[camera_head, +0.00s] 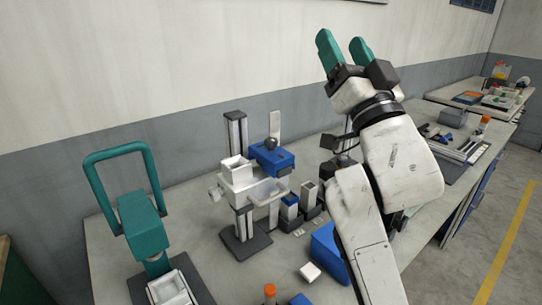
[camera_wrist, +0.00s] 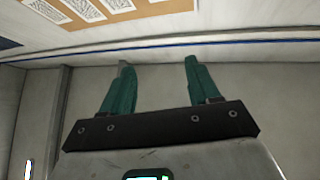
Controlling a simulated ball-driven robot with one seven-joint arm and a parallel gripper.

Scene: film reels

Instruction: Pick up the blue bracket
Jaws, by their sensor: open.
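A blue bracket-like part (camera_head: 271,157) with a dark round knob sits on the upper part of a grey metal stand, near the middle of the head view. I cannot tell for certain that it is the blue bracket, as other blue items are in view. My gripper (camera_head: 344,46) is raised in front of the wall, above and to the right of this part and apart from it. Its two teal fingers point up, spread open with nothing between them. In the wrist view my gripper (camera_wrist: 156,66) also shows open and empty, facing the wall; no blue part shows there.
The metal stand (camera_head: 236,190) carries a white block and a clear tray. A teal handled press (camera_head: 143,221) stands at left. A blue bin (camera_head: 327,252) is partly behind my arm; a white block (camera_head: 310,272) lies beside it. Another bench (camera_head: 483,108) is at far right.

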